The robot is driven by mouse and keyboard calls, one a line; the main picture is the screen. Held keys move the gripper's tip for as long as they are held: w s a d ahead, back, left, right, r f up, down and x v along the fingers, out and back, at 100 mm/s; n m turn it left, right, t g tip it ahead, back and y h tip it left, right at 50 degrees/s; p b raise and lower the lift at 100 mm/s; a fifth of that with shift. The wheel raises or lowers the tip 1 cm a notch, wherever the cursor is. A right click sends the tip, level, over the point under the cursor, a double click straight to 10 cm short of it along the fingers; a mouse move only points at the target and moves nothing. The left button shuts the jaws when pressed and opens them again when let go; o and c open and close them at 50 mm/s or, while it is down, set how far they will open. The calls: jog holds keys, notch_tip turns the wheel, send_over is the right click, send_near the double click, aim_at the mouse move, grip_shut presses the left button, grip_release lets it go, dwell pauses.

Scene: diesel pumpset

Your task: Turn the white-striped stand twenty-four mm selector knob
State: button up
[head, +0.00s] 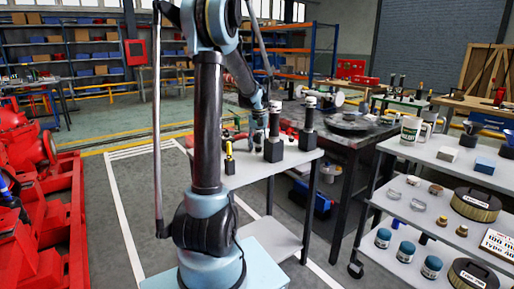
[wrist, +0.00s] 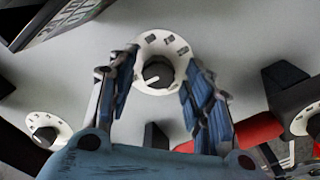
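A selector knob (wrist: 157,72) with a white marked dial ring and a dark pointer shows at the upper middle of the wrist view. My gripper (wrist: 163,62) is open, with one finger at each side of the dial and a gap to the pointer part. I cannot tell whether the fingers touch the ring. In the head view my gripper is at the near stands, partly hidden by my arm. A black stand with a white top (head: 274,131) and another (head: 308,122) stand on the grey table. I cannot make out white stripes or size marks.
Two more white dials show in the wrist view, at left (wrist: 48,129) and right (wrist: 309,120). A red thing (wrist: 240,132) lies near the right finger. A small black and yellow stand (head: 229,158) is at the front of the grey table (head: 252,172). Dark workbench (head: 352,140) behind.

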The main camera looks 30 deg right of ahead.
notch_tip(320, 180, up, 12)
dwell(0.9)
dwell(0.3)
